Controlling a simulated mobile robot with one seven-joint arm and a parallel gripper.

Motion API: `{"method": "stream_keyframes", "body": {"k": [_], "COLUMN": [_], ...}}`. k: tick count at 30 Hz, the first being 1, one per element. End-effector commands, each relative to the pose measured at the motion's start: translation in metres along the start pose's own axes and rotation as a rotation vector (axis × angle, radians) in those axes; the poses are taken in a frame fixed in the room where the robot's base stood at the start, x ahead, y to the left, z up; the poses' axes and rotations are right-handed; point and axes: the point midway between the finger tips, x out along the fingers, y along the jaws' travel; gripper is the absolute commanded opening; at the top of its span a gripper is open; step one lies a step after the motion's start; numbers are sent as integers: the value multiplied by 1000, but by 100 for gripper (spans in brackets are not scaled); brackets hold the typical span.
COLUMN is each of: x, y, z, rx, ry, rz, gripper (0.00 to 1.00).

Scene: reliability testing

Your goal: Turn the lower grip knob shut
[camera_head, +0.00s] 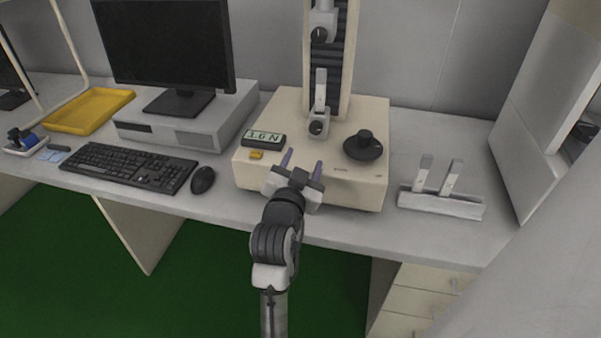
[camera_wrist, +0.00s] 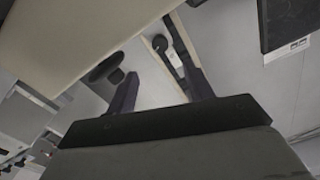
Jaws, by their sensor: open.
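The lower grip (camera_head: 319,120) stands on the beige test machine's base, below the column. My gripper (camera_head: 302,163) is open and empty, in front of the base and below the lower grip, apart from the knob.
The upper grip (camera_head: 323,24) is on the column above. A black dial (camera_head: 363,146) is right of the lower grip, and a display reading 1.6 N (camera_head: 264,138) is left. A holder (camera_head: 440,203) with two upright strips stands right. Mouse (camera_head: 203,180) and keyboard (camera_head: 128,168) lie left.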

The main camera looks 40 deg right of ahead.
Motion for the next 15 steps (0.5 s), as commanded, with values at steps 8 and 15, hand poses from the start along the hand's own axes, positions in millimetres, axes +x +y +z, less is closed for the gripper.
{"method": "stream_keyframes", "body": {"k": [8,15], "x": [-18,-18], "y": [0,0], "z": [0,0], "rx": [0,-2], "ry": [0,0], "rz": [-1,0], "gripper": [52,52]}}
